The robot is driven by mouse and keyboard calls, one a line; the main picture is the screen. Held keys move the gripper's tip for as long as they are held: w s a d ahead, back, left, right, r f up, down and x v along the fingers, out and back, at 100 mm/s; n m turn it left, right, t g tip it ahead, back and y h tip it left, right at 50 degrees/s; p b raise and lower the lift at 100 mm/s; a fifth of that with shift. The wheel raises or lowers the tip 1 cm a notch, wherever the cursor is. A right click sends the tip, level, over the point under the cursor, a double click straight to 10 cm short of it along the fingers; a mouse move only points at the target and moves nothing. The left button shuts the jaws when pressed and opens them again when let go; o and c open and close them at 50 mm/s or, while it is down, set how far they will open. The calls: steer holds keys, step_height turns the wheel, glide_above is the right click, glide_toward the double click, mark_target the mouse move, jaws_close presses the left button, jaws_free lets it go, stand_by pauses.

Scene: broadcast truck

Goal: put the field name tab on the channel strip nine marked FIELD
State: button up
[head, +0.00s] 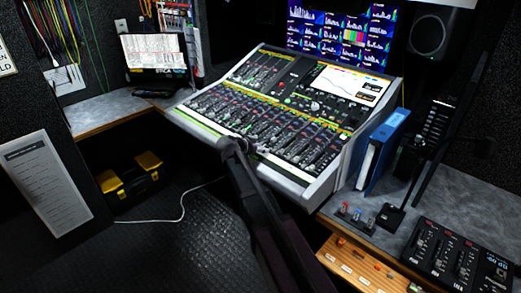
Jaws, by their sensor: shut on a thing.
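The mixing console (284,116) fills the middle of the head view, its rows of channel strips running from left to right. My arm reaches up from the lower edge, and my gripper (243,143) is over the front edge of the console, near the lower faders. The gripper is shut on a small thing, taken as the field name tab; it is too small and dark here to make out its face. The strip markings are too small to read, so I cannot tell which strip is nine. My arm hides part of the console's front edge.
A wooden tray (338,268) with small pieces lies at the lower right. Beside it are a small control panel (452,262), a gooseneck microphone (390,217) and blue binders (387,148). A yellow-black toolbox (131,183) stands below the left counter. Monitors (343,37) stand behind the console.

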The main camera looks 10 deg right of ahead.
steer(key=shift+f, duration=0.2)
steer(key=o, duration=0.9)
steer(key=shift+c, duration=0.2)
steer(key=shift+r, duration=0.2)
steer(key=shift+s+a+r+p, duration=0.25)
steer(key=shift+a+r+p, duration=0.05)
steer(key=shift+a+p, duration=0.05)
steer(key=p+v, duration=0.5)
steer(key=v, duration=0.6)
steer(key=shift+s+f, duration=0.1)
steer(key=shift+f, duration=0.05)
